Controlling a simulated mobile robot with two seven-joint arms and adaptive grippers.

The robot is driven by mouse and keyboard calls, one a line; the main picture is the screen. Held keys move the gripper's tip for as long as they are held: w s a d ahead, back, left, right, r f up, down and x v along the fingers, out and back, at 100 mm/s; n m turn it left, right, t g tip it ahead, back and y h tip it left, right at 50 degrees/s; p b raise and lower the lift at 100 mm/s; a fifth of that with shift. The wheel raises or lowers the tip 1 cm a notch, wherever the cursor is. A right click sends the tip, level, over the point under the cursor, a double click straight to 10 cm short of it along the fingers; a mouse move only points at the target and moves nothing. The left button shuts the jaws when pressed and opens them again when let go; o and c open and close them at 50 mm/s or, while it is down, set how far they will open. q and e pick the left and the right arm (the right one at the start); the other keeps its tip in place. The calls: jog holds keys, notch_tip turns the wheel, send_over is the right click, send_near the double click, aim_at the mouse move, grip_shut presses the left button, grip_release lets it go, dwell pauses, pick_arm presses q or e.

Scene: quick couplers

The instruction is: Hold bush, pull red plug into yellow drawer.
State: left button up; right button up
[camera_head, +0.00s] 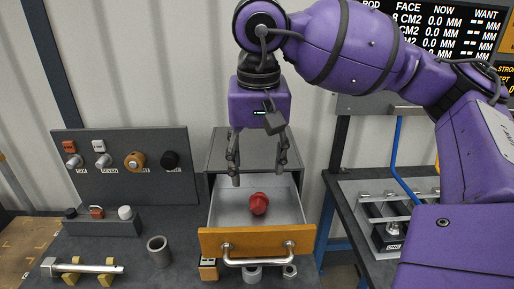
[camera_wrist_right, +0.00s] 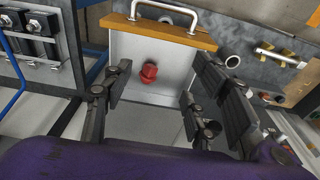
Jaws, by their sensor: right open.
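The yellow drawer (camera_head: 246,240) has an orange-yellow front with a metal handle and is pulled open. The red plug (camera_head: 258,204) lies inside it on the grey floor, touched by nothing of mine. It also shows in the right wrist view (camera_wrist_right: 149,73). My right gripper (camera_head: 258,172) is open and empty, pointing down above the rear of the drawer, with the plug between its fingers and the drawer front in the picture. A short grey hollow cylinder (camera_head: 159,251) stands on the bench left of the drawer; I cannot tell whether it is the bush. My left gripper is not in view.
A grey panel (camera_head: 125,185) with several labelled couplers stands at the back left, a block (camera_head: 103,226) with small parts before it. A bar on yellow rests (camera_head: 82,268) lies front left. A blue hose (camera_head: 396,150) and clamp fixture (camera_head: 385,215) are at the right.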

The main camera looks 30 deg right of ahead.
notch_tip(320, 180, down, 9)
jog(key=shift+w+d, duration=0.4)
grip_shut()
dwell(0.7)
grip_release()
jog(key=shift+r, duration=0.1)
